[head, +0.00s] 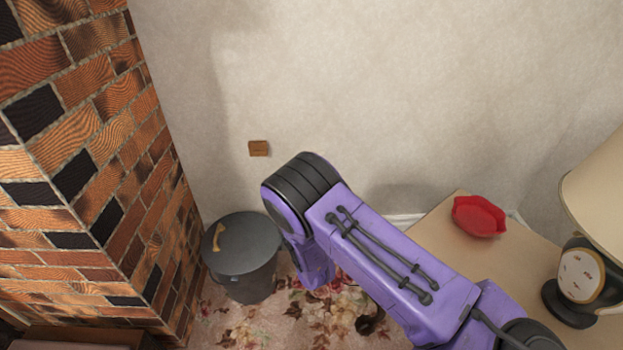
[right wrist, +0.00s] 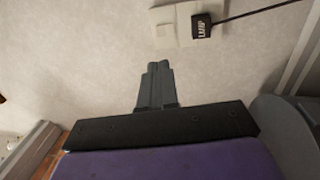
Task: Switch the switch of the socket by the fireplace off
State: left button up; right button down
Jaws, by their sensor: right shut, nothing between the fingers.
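In the right wrist view, a pale socket plate (right wrist: 166,28) is on the wall. A dark plug (right wrist: 203,26) with white lettering sits in its right part, and a black cable runs from it to the upper right. The switch itself cannot be made out clearly. My right gripper (right wrist: 158,66) is shut and empty, with its fingertips just below the plate in the picture. Whether they touch the wall cannot be told. In the head view my right arm hides the gripper and the socket. The brick fireplace (head: 85,150) stands at the left. My left gripper is not in view.
A grey lidded bin (head: 243,262) stands between the fireplace and my right arm. A small brown plate (head: 258,148) is on the wall above it. At the right, a table (head: 447,236) bears a red dish (head: 479,216) and a lamp (head: 580,275).

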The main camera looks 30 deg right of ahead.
jog(key=b+x, duration=0.4)
jog(key=x, duration=1)
